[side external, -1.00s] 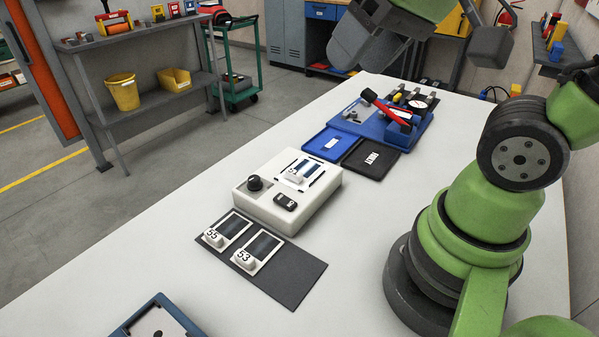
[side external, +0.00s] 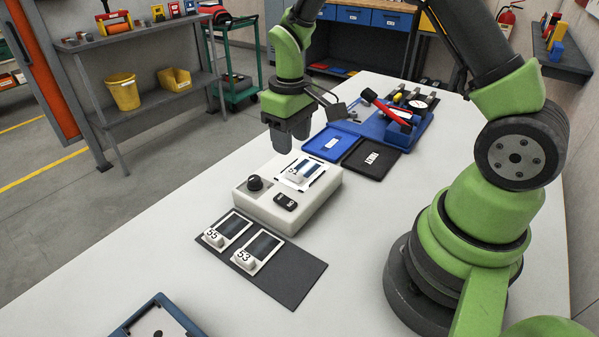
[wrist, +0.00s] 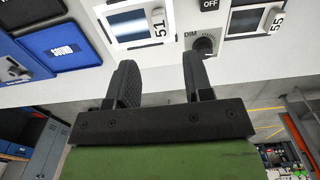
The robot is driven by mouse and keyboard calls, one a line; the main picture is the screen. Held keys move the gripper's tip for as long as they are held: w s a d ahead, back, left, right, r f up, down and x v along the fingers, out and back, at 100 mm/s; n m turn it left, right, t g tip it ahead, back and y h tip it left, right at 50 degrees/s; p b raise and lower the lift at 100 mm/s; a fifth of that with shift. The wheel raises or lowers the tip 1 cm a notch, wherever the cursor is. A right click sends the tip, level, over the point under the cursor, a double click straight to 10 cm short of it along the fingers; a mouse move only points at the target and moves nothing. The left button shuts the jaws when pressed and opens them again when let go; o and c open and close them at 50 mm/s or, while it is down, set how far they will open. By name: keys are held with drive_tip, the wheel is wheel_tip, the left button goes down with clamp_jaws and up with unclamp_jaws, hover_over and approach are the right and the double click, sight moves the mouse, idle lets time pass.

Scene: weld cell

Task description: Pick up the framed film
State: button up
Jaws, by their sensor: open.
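A white-framed film with tab 51 (side external: 302,172) lies on top of the white light box (side external: 262,207); it also shows at the top of the wrist view (wrist: 132,24). Framed films 55 (side external: 229,231) and 53 (side external: 257,251) lie on a dark mat (side external: 300,281); film 55 is at the upper right of the wrist view (wrist: 258,20). My gripper (side external: 291,143) is open and empty, pointing down above the far end of the light box, apart from film 51. In the wrist view its two fingers (wrist: 160,75) stand apart with nothing between them.
The light box has a black knob (side external: 255,183) and a black OFF switch (side external: 285,201). A blue-edged case (side external: 125,325) is at the front.

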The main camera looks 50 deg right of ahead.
sight(294, 171)
drive_tip(key=f, duration=0.7)
drive_tip(key=shift+s+f, duration=0.15)
drive_tip(key=shift+s, duration=0.15)
clamp_jaws()
